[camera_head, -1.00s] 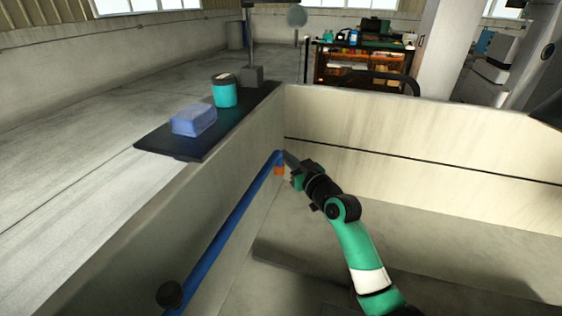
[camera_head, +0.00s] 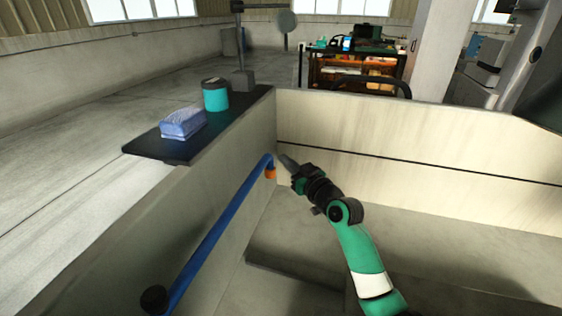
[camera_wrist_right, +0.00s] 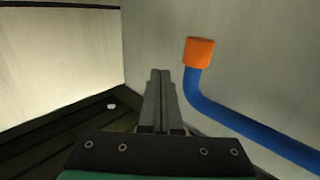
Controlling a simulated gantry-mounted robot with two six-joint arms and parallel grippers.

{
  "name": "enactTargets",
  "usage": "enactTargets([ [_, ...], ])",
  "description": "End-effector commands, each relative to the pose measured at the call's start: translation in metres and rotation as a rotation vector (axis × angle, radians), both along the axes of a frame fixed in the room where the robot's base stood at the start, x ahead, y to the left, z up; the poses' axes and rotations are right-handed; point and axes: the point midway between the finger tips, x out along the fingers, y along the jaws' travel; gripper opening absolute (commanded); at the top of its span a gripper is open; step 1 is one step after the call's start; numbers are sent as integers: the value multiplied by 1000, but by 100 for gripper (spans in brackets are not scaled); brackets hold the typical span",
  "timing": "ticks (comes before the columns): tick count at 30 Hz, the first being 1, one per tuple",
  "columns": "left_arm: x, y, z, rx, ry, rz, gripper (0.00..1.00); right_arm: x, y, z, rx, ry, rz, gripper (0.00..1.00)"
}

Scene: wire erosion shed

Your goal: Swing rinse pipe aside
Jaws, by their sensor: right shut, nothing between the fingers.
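The rinse pipe (camera_head: 218,232) is a blue tube along the inside of the tank's left wall. Its far end bends down to an orange tip (camera_head: 270,174), and its near end meets a dark round knob (camera_head: 154,299). My right gripper (camera_head: 284,158) is shut and empty, just right of the bent end, with a small gap in the head view. In the right wrist view the shut fingers (camera_wrist_right: 160,75) stand left of the orange tip (camera_wrist_right: 200,52) and the blue pipe (camera_wrist_right: 240,122), apart from them. My left gripper is not in view.
The pale tank wall (camera_head: 400,140) closes off the far side. A dark shelf (camera_head: 165,147) on the left wall carries a blue sponge-like block (camera_head: 183,123) and a teal tub (camera_head: 215,97). The tank floor right of my arm looks clear.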

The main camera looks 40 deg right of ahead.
Motion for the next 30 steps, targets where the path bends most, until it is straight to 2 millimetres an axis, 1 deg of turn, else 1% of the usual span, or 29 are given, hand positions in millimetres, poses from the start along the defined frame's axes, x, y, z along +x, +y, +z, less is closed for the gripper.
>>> enactTargets([
  [1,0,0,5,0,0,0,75,-10,-13,2,1,0,-8,0],
  [6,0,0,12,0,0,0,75,-39,-44,2,1,-1,-9,0],
  [9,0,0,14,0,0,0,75,-52,-58,2,0,-1,-8,0],
  [12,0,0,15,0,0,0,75,-61,-68,2,0,-2,-7,0],
  [17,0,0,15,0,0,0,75,-68,-75,1,-1,-2,-6,0],
  [30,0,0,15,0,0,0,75,-68,-75,1,-1,-2,-6,0],
])
